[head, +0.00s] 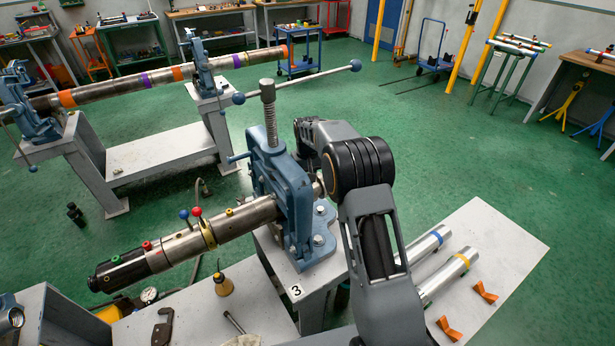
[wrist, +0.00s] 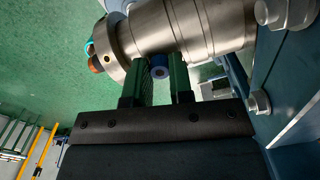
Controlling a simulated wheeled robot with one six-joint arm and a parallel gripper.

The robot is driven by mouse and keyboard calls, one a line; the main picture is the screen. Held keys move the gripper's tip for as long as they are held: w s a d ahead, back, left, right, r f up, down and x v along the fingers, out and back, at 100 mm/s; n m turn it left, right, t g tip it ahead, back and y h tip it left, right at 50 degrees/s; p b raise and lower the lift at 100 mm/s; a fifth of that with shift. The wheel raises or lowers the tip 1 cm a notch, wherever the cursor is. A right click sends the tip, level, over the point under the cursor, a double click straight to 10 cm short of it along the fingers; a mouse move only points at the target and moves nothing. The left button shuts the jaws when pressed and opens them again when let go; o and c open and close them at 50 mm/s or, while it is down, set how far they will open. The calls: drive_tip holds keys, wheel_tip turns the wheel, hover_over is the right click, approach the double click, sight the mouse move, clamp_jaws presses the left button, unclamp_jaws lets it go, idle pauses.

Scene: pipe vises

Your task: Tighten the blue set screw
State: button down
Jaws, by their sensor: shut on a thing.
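The blue set screw (wrist: 159,72) shows in the wrist view as a small blue round head with a dark centre, on the side of a steel pipe tool (wrist: 190,28). My gripper (wrist: 163,66) is shut on it, one dark green finger on each side. In the head view the steel tool (head: 220,222) runs through a blue pipe vise (head: 270,185). My gripper and the blue set screw are hidden there behind the vise and my arm. A teal and an orange piece (wrist: 92,58) sit near the collar at the left of the wrist view.
The vise's long handle (head: 300,81) reaches out above my arm. Two metal tubes (head: 440,272) and orange blocks (head: 484,292) lie on the white bench at the right. Another vise bench (head: 165,145) with a long pipe stands at the back left. Green floor is open behind.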

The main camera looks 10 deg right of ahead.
drive_tip(key=c, duration=1)
unclamp_jaws()
drive_tip(key=shift+r+b, duration=0.55)
drive_tip(key=shift+r, duration=3.25)
